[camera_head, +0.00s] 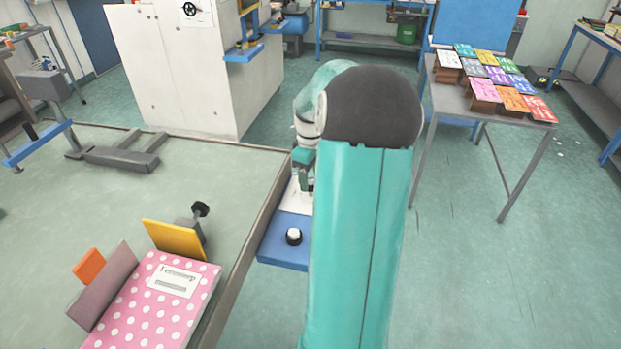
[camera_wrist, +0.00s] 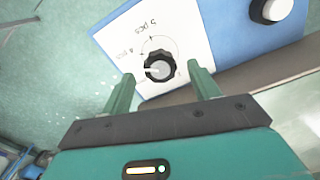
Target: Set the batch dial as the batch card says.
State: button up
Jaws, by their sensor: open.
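The batch dial (camera_wrist: 160,66) is a black ribbed knob with a light centre on a white plate (camera_wrist: 185,25) in the wrist view. A pale mark on it points left; "4 pcs" and "5 pcs" are printed around it. My gripper (camera_wrist: 160,72) is open, with one finger on each side of the dial; I cannot tell whether they touch it. In the head view my gripper (camera_head: 304,180) is over the white plate (camera_head: 292,199), and my arm hides the dial. I cannot tell which item is the batch card; a pink dotted book (camera_head: 150,310) carries a white label, its text unclear.
A blue panel (camera_head: 280,258) with a white round button (camera_head: 293,236) adjoins the plate. A dark table edge (camera_head: 245,235) runs close beside it. A yellow block (camera_head: 173,239) stands by the book. Coloured cards (camera_head: 484,87) stand on a table at right.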

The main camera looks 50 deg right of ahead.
jog(key=shift+f, duration=0.8)
jog(key=c, duration=1)
jog(key=shift+m, duration=0.3)
jog(key=m, duration=0.5)
jog(key=shift+w, duration=0.1)
jog(key=m, duration=0.6)
jog(key=shift+m, duration=0.3)
